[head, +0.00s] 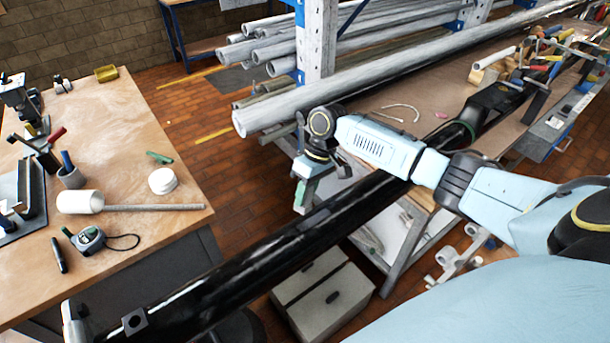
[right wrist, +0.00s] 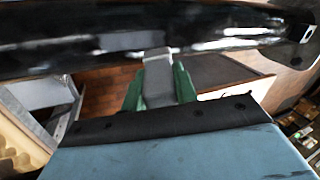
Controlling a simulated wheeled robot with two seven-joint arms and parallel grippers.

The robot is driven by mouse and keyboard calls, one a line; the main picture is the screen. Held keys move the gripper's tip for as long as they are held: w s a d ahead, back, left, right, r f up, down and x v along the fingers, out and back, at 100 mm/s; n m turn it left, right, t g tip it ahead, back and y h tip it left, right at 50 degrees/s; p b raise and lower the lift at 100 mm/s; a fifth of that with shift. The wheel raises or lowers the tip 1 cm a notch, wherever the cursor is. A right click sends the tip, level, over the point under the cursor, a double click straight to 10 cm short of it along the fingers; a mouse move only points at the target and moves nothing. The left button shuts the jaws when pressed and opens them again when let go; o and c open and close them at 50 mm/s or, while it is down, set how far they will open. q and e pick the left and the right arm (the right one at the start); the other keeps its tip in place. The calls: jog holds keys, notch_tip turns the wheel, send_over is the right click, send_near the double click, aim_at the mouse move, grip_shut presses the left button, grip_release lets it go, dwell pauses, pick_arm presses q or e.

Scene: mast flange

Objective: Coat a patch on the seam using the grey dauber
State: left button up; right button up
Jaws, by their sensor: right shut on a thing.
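The long black mast (head: 270,245) runs diagonally from lower left to upper right; its glossy side fills the top of the right wrist view (right wrist: 90,40). My right gripper (head: 303,193) hangs on the far side of the mast, close to it. In the right wrist view its green fingers (right wrist: 159,88) are shut on the grey dauber (right wrist: 158,82). The dauber's pale tip is at the mast's lower edge; I cannot tell if it touches. Pale streaks on the mast may be reflections or coating, and I cannot make out the seam. My left gripper is not in view.
Grey pipes (head: 290,105) lie on a rack behind.

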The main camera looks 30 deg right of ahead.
jog(key=shift+r, duration=0.5)
jog(key=shift+w+r, duration=0.1)
jog(key=shift+r, duration=1.6)
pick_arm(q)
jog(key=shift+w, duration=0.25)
